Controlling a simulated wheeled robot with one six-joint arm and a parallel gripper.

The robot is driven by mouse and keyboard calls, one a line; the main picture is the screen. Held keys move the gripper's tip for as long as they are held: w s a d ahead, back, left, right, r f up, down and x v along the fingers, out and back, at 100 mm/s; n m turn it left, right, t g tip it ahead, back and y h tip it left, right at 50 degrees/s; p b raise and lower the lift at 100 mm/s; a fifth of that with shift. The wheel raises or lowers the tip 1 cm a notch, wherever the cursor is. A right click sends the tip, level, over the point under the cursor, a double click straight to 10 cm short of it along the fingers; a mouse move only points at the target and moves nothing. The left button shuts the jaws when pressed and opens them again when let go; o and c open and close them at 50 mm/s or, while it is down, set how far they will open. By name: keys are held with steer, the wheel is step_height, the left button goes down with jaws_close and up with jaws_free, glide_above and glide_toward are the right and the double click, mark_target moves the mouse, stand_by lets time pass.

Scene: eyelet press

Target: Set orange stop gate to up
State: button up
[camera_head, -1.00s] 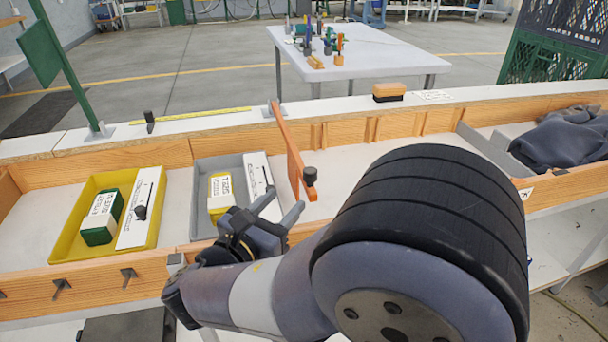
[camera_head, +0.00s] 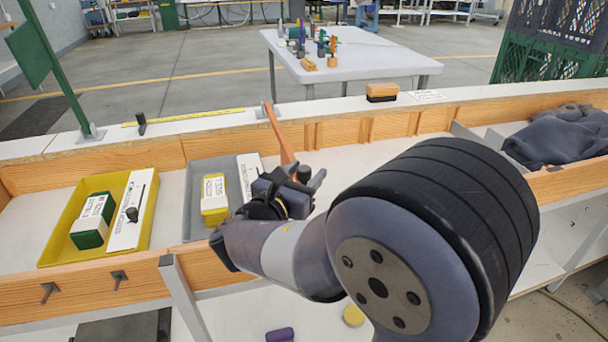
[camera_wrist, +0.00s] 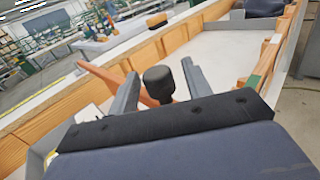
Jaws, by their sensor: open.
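The orange stop gate (camera_head: 279,134) is a long flat bar hinged at the far rim of the wooden trough, slanting down toward the near side. Its black knob (camera_head: 304,173) is at the near end. In the wrist view the knob (camera_wrist: 158,84) stands between the two grey fingers of my gripper (camera_wrist: 162,88), with the orange bar (camera_wrist: 112,80) running off to the left behind it. In the head view my gripper (camera_head: 305,178) is open around the knob and hides the gate's lower end. I cannot tell whether a finger touches the knob.
A yellow tray (camera_head: 66,215) with a green box and a white slider panel is at the left. A grey tray (camera_head: 196,190) with a yellow box sits just left of my gripper. Grey cloth (camera_head: 560,138) lies at the right. The trough floor right of the gate is clear.

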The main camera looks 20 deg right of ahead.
steer(key=shift+c, duration=0.6)
jaws_close()
